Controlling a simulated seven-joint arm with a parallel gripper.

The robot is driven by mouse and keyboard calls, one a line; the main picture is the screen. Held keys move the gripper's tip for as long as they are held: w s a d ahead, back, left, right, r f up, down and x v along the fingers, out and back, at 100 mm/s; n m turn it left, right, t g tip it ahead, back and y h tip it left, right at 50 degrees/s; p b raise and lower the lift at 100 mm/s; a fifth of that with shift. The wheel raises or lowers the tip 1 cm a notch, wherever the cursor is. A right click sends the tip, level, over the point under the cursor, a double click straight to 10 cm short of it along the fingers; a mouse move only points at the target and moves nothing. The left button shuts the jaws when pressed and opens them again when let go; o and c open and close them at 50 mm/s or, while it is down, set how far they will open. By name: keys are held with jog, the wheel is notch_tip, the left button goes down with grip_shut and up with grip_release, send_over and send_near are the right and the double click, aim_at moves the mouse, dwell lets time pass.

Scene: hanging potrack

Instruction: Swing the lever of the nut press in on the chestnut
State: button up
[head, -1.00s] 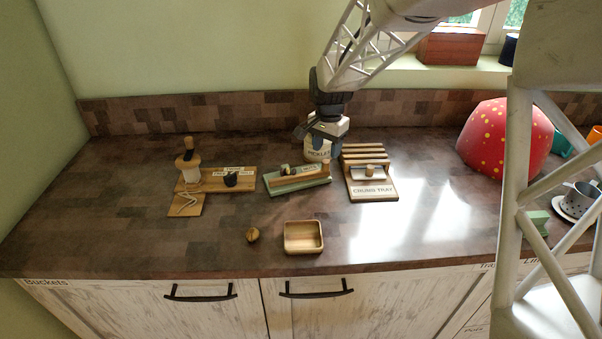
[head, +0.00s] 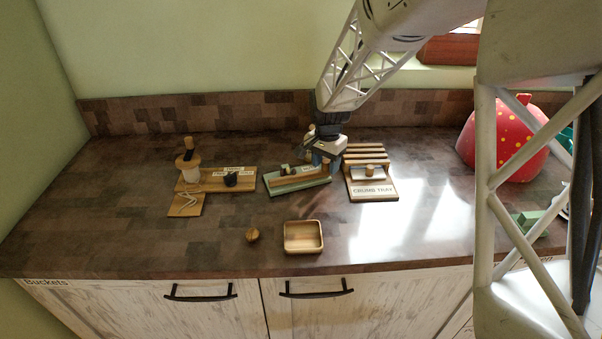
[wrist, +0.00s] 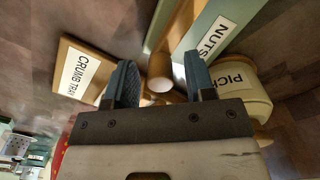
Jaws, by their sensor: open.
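The nut press (head: 312,183) has a long pale green base and stands in the middle of the counter. A wooden bar lies along it, with a small dark and greenish part (head: 285,169) near its left end. Its NUTS label (wrist: 211,37) shows in the wrist view. My gripper (head: 321,164) is open at the right end of the press. In the wrist view its fingers (wrist: 158,82) stand either side of a round wooden peg (wrist: 160,74), apparently the lever's handle, with gaps on both sides. A brown nut-like ball (head: 252,235) lies on the front counter; I cannot make out a chestnut in the press.
The crumb tray rack (head: 373,190) stands close to the right of my gripper. A pickle jar (wrist: 243,92) is close by in the wrist view. A wooden grinder-like stand (head: 188,175) is at left, an empty square wooden bowl (head: 303,237) in front. The front-left counter is clear.

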jog(key=shift+c, duration=0.5)
grip_shut()
jog(key=shift+w, duration=0.1)
jog(key=shift+w+a+n, duration=0.15)
jog(key=shift+w+n, duration=0.15)
jog(key=shift+w, duration=0.1)
jog(key=shift+w+a+r, duration=0.1)
jog(key=shift+w, duration=0.15)
jog(key=shift+o, duration=0.5)
grip_release()
